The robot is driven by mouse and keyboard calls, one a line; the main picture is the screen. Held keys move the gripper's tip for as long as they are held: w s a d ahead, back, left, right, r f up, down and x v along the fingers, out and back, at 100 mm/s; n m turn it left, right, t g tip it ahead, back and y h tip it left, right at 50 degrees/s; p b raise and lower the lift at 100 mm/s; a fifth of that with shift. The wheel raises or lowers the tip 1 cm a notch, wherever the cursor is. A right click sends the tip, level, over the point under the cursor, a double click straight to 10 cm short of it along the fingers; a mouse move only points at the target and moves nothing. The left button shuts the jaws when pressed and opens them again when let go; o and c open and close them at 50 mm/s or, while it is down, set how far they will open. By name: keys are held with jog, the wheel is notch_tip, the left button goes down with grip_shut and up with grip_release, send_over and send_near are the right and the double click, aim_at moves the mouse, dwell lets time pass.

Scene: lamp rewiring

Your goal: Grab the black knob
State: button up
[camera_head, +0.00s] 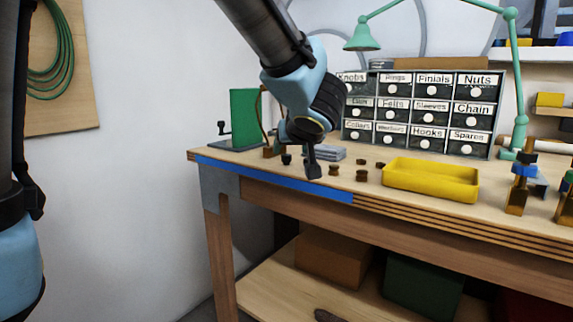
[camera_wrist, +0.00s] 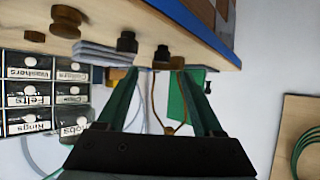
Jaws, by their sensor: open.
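Two small black knob-like pieces stand near the table's front edge. In the wrist view, which is upside down, one black knob (camera_wrist: 161,55) lies between the lines of my fingers, beyond their tips. The other black knob (camera_wrist: 127,42) lies just left of it, outside the left finger. In the head view they appear as a black piece (camera_head: 287,159) and a larger black piece (camera_head: 313,171), close below my gripper (camera_head: 298,154). My gripper is open and empty, its green fingers (camera_wrist: 158,72) apart. The arm partly covers this area in the head view, and contact cannot be told.
Brown knobs (camera_head: 362,174) stand to the right, beside a yellow tray (camera_head: 432,179). A grey stack (camera_head: 325,153) lies behind the knobs. A green panel (camera_head: 244,117) stands left and labelled drawers (camera_head: 417,112) stand behind. Blue tape (camera_head: 270,179) marks the front edge.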

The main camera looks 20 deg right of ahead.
aim_at(287, 155)
jog(key=b+x, duration=0.1)
jog(key=x, duration=0.4)
jog(key=shift+w+f+b, duration=0.2)
jog(key=shift+w+b, duration=0.15)
jog(key=shift+b, duration=0.05)
grip_shut()
